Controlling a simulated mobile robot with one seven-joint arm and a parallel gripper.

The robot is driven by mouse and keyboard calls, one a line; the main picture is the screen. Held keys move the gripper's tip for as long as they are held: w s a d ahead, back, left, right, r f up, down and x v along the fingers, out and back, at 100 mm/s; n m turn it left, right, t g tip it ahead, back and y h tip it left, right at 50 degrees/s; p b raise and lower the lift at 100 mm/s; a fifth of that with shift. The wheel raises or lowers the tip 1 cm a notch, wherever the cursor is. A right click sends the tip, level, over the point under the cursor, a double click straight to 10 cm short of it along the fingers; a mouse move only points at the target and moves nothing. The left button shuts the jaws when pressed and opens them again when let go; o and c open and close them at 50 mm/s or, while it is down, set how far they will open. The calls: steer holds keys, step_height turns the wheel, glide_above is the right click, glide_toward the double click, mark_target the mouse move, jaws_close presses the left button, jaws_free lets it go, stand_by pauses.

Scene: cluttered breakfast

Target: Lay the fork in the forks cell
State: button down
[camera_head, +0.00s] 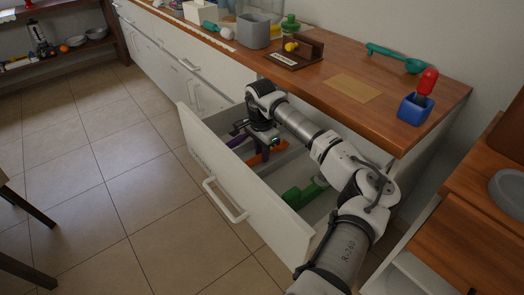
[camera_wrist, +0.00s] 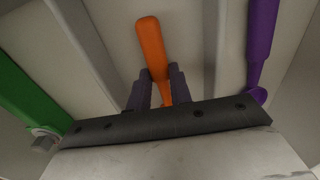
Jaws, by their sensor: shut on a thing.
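My gripper (camera_head: 263,140) reaches down into the open drawer (camera_head: 245,188). In the wrist view my gripper (camera_wrist: 158,75) is shut on an orange-handled utensil (camera_wrist: 150,40), with one finger on each side of it. The utensil's far end is hidden behind the gripper body, so I cannot see whether it has tines. It lies over the middle cell, between two pale dividers (camera_wrist: 205,42); whether it touches the drawer floor I cannot tell. In the head view part of the orange thing (camera_head: 277,150) shows beside my gripper.
A purple utensil (camera_wrist: 260,40) lies in the cell to the right and a green one (camera_wrist: 28,92) to the left in the wrist view. The wooden counter (camera_head: 385,95) above holds a blue holder (camera_head: 414,110), a green ladle (camera_head: 400,56) and a grey bin (camera_head: 253,31).

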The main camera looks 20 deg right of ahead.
steer(key=shift+f, duration=0.2)
steer(key=c, duration=0.6)
jaws_free()
stand_by(0.4)
step_height(320, 180, up, 14)
steer(key=p, duration=0.9)
steer(key=shift+s+d+b, duration=0.65)
steer(key=shift+s+d, duration=0.25)
steer(key=shift+s, duration=1.6)
steer(key=shift+s+d+b, duration=0.6)
steer(key=shift+s+d, duration=0.35)
steer(key=shift+s, duration=1.6)
steer(key=shift+s+d+b, duration=0.65)
steer(key=shift+s+d, duration=0.25)
steer(key=shift+s, duration=1.6)
